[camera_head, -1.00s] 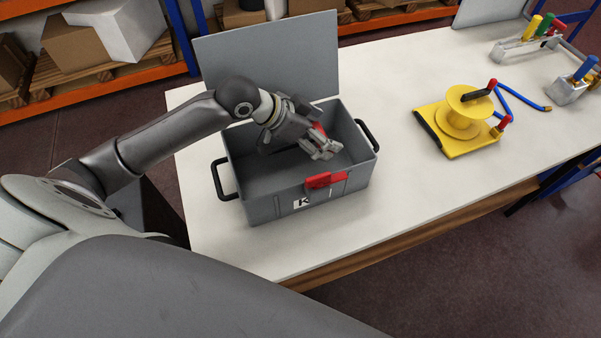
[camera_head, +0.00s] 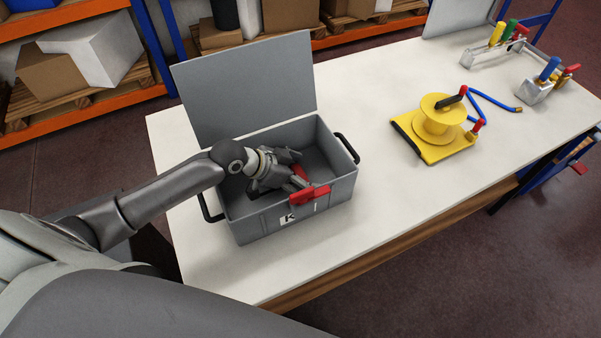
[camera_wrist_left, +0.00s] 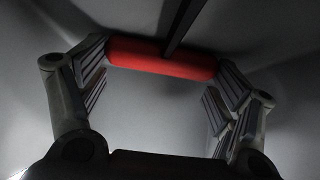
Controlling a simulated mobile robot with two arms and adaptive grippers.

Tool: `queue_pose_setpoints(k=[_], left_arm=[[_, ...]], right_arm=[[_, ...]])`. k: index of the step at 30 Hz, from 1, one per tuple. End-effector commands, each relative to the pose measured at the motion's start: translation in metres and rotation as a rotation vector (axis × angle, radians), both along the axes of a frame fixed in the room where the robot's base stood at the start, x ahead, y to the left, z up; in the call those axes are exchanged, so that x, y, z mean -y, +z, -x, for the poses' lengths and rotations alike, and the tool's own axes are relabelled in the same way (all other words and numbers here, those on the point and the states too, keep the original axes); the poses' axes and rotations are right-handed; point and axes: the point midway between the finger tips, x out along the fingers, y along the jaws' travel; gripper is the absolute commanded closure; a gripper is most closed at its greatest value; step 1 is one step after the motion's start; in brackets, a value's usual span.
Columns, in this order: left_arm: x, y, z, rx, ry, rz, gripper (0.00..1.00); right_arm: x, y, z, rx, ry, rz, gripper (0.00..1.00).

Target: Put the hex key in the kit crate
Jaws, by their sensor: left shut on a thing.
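The kit crate (camera_head: 290,222) is a grey box on the white table, with its lid raised at the back and a red latch (camera_head: 310,195) on its front. My left gripper (camera_head: 290,180) is down inside the open crate, near its front wall. In the left wrist view the gripper (camera_wrist_left: 162,65) is shut on the hex key (camera_wrist_left: 145,57), gripping its red handle lengthwise between the two fingers. Its dark shaft (camera_wrist_left: 186,22) points away from the handle. In the head view the gripper and crate front hide most of the key. My right gripper is not in view.
A yellow reel (camera_head: 440,120) on a yellow base stands right of the crate, with a blue hose (camera_head: 490,104). Metal holders with coloured handles (camera_head: 497,48) stand at the far right. The table between crate and reel is clear.

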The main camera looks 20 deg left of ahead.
Motion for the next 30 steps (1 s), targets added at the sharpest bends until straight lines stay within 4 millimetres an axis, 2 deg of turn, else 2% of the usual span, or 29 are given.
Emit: queue_pose_setpoints(k=[2,3,6,20,30], left_arm=[[0.000,-0.003,0.000,0.000,0.000,0.000,0.41],[0.000,-0.002,0.000,0.000,0.000,0.000,0.11],[0.000,-0.002,0.000,0.000,0.000,0.000,0.00],[-0.003,0.003,0.002,0.000,0.000,-0.002,0.00],[-0.026,0.037,0.029,0.000,-0.002,-0.005,0.00]], right_arm=[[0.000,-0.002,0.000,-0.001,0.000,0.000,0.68],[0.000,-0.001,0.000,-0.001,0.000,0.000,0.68],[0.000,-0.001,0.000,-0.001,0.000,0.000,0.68],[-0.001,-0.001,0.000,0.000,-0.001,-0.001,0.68],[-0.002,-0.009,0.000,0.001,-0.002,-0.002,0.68]])
